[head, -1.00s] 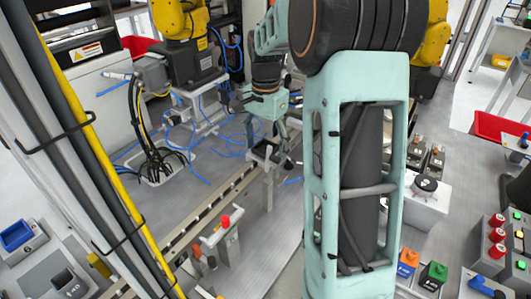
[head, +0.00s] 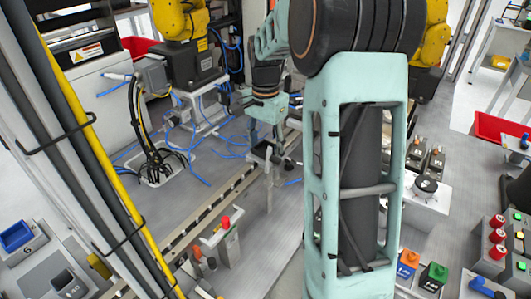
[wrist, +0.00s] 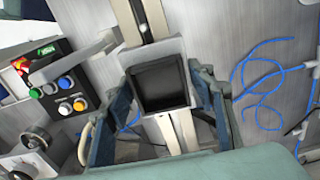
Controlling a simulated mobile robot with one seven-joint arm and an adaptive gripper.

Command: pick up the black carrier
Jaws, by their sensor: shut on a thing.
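The black carrier (wrist: 160,86) is an open, box-like black holder with a pale rim. In the wrist view it sits between the two fingers of my gripper (wrist: 166,96), over the metal rail. The blue-grey fingers flank it left and right, and my gripper is shut on it. In the head view my gripper (head: 266,145) is over the rail in the middle of the cell, and the carrier is small and mostly hidden there. I cannot tell whether the carrier is clear of the rail.
Loose blue cables (wrist: 268,78) lie on the metal floor right of the gripper in the wrist view. A button panel (wrist: 58,88) stands at left. A post with a red button (head: 225,223) stands near the rail. A yellow robot arm (head: 181,19) stands behind.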

